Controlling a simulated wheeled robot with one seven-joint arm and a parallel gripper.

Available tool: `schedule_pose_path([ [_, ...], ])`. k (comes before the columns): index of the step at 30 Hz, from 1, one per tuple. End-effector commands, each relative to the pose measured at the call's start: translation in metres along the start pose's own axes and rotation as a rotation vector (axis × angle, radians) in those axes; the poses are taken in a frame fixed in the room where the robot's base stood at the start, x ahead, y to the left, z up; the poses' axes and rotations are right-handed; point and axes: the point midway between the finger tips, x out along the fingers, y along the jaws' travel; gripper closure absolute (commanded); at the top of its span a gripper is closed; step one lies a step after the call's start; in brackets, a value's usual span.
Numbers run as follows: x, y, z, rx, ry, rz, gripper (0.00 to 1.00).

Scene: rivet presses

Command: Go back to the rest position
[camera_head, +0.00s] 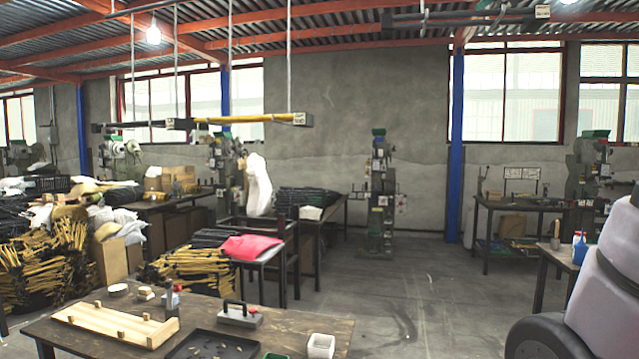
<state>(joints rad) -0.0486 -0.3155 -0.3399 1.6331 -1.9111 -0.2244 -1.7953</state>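My gripper is not in the head view. A large grey, rounded arm link at the lower right edge appears to be mine; the rest of the arm is outside the picture. A wooden workbench (300,327) stands at the lower left. On it are a pale wooden board with pegs (115,325), a black tray (210,346) with small pieces in it, a grey block with a black handle (240,314) and a white container (321,345). Whether anything is in my gripper cannot be seen.
Open concrete floor (430,300) lies right of the workbench. A small table (557,258) with a blue bottle is at the right, partly behind the grey link. A press (380,195) stands by the back wall. Heaped yellow and black bundles (50,265) fill the left.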

Motion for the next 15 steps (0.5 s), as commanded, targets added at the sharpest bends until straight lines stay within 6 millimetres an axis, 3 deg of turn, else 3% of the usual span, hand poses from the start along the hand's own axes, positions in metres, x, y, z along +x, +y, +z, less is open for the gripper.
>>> schedule_pose_path([
  [3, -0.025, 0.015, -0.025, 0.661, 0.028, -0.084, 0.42],
  [8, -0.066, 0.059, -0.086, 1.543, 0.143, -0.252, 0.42],
  [12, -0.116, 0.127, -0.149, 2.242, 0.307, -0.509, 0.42],
  [15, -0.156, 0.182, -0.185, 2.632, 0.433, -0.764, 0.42],
])
